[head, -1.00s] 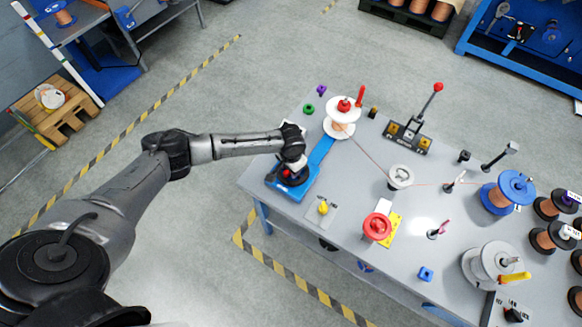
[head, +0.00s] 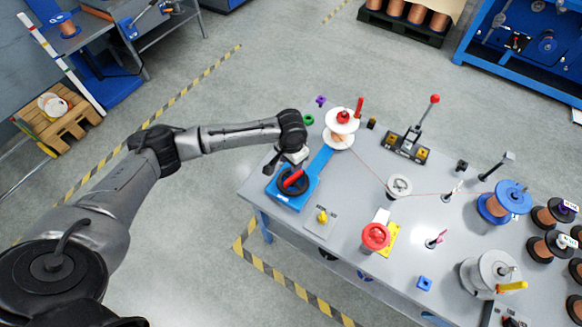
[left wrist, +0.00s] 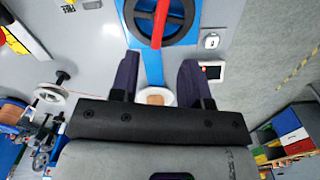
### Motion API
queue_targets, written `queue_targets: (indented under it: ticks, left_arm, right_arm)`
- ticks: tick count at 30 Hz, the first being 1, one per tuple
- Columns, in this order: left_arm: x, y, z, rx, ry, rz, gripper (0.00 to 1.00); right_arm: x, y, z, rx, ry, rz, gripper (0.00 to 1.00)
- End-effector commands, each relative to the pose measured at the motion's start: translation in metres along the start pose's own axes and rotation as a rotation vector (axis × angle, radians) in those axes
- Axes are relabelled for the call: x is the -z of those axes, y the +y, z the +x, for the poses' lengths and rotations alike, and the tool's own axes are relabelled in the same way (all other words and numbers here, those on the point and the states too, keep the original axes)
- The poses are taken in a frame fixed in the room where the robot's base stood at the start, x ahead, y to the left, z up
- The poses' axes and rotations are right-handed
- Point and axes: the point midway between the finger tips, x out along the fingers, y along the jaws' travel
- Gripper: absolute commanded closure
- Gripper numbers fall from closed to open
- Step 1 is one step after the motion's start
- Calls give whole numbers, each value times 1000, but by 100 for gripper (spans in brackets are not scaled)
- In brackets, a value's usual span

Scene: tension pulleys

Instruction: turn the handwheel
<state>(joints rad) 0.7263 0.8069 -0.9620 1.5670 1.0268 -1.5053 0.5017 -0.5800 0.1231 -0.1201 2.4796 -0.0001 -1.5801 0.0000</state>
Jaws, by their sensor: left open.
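The handwheel (head: 305,187) is a black ring with a red bar (head: 292,178) across it, on a blue base (head: 286,201) at the left end of the table. It also shows at the top of the left wrist view (left wrist: 184,34), partly cut off. My left gripper (head: 283,161) is just above and behind the wheel, apart from it. In the left wrist view its two fingers (left wrist: 159,75) are spread with nothing between them. My right gripper is not in view.
A blue strip (head: 320,160) runs from the base to a white spool (head: 343,122) with copper wire. A lever with a red ball (head: 435,98) rises at the back.

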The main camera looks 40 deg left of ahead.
Motion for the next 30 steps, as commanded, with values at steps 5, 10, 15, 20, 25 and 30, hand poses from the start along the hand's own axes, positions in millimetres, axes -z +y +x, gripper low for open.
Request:
queue_targets:
  ticks: [5, 10, 15, 20, 25, 30]
  left_arm:
    - [0, -1, -19, 1, 1, -1, 57]
    - [0, 0, -25, 1, 0, -1, 57]
    - [0, 0, -26, 1, 0, -1, 57]
    - [0, 0, -26, 1, 0, -1, 57]
    - [0, 0, -26, 0, 0, -1, 57]
    - [0, 0, -26, 0, 0, 22, 57]
  right_arm:
    - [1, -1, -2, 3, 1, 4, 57]
    - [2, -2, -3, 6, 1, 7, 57]
    - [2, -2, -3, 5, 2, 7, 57]
    - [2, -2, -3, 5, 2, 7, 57]
    - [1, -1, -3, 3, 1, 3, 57]
    - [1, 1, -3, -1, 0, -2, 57]
